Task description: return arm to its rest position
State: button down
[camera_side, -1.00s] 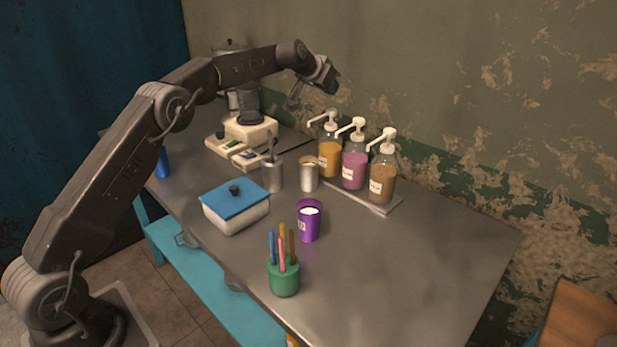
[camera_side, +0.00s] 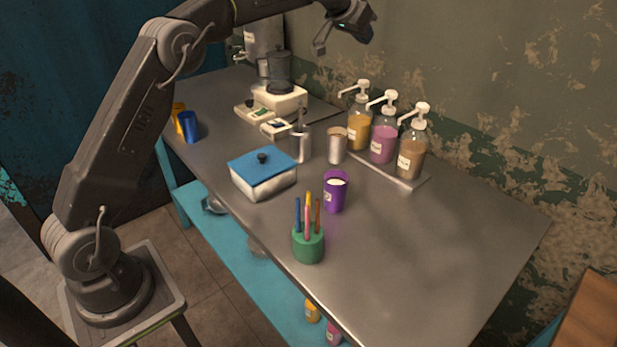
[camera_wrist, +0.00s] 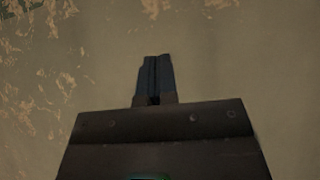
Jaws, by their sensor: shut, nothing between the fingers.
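My gripper (camera_wrist: 154,62) is shut and empty in the wrist view, its two dark fingers together against the bare wall. In the side view my gripper (camera_side: 322,46) is raised high above the far part of the table, in front of the wall and above the pump bottles. It touches nothing. A purple cup with white contents (camera_side: 335,194) stands upright on the table (camera_side: 440,240).
Pump bottles with orange (camera_side: 359,128), pink (camera_side: 383,144) and brown (camera_side: 410,158) contents stand on a tray by the wall. The table's right part is clear.

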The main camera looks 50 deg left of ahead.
jog(key=s+d+r+g, duration=0.15)
jog(key=s+d, duration=0.25)
jog(key=s, duration=0.8)
jog(key=s+d+r+g, duration=0.15)
jog(key=s+d, duration=0.35)
jog(key=s, duration=0.7)
jog(key=s+d+f, duration=0.1)
jog(key=s+f, duration=0.3)
jog(key=s, duration=0.3)
jog(key=s+f, duration=0.4)
jog(key=s, duration=0.4)
jog(key=s+d+f+g, duration=0.1)
jog(key=s+f, duration=0.3)
jog(key=s, duration=0.4)
jog(key=shift+d, duration=0.35)
